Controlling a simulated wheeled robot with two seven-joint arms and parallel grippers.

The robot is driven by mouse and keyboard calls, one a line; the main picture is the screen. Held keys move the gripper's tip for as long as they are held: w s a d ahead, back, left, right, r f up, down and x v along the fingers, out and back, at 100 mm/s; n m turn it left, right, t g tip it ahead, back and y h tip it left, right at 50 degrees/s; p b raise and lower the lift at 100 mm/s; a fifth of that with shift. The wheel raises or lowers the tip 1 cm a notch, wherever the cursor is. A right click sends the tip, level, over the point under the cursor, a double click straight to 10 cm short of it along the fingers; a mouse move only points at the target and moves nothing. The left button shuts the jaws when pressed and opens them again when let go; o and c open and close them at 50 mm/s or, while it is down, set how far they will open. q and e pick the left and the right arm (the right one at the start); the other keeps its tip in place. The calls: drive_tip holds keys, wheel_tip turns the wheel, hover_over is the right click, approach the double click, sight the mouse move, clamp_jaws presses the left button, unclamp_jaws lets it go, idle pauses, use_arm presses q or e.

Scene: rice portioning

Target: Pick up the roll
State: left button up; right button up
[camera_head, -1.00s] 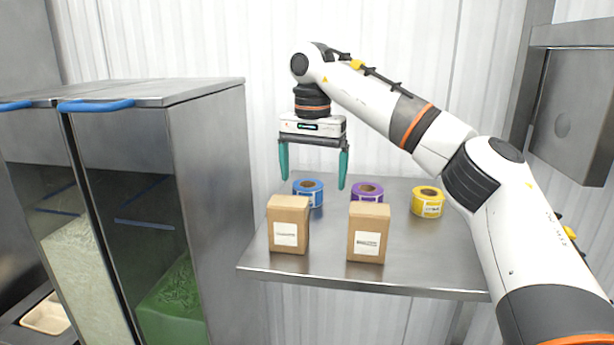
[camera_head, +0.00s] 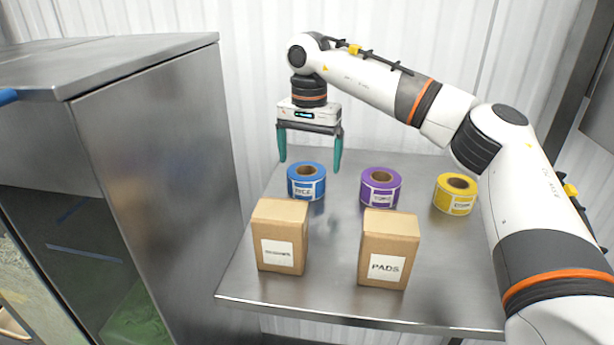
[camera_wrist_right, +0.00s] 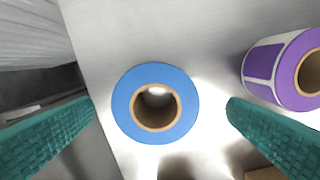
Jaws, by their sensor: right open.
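Three label rolls stand on the steel table: a blue roll (camera_head: 306,182), a purple roll (camera_head: 380,188) and a yellow roll (camera_head: 455,194). My right gripper (camera_head: 309,166) is open above the blue roll, with its teal fingers pointing down. In the right wrist view the blue roll (camera_wrist_right: 155,103) lies between the two spread fingers, with a gap on both sides, and its brown core faces the camera. The purple roll (camera_wrist_right: 288,70) shows at the right edge there, beyond the right finger. My left gripper is not in view.
Two brown boxes stand in front of the rolls, the left box (camera_head: 281,237) and the right one (camera_head: 388,249), labelled PADS. A tall steel cabinet (camera_head: 160,150) stands left of the table (camera_head: 330,300). The ribbed wall is behind.

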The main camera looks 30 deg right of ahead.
sight(308, 169)
drive_tip(key=shift+w+f, duration=0.1)
drive_tip(key=shift+f, duration=0.15)
wheel_tip(308, 169, down, 4)
drive_tip(key=p, duration=0.2)
drive_tip(key=shift+a+f+p, duration=0.1)
drive_tip(key=shift+f+p, duration=0.05)
drive_tip(key=shift+p, duration=0.2)
drive_tip(key=shift+f, duration=0.3)
drive_tip(key=shift+w, duration=0.1)
drive_tip(key=shift+c, duration=0.9)
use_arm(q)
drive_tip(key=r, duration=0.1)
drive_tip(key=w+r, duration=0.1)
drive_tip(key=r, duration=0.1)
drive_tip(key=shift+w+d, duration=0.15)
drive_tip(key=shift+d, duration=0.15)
use_arm(e)
drive_tip(key=c, duration=0.9)
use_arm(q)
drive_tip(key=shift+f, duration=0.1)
use_arm(e)
drive_tip(key=shift+c, duration=0.2)
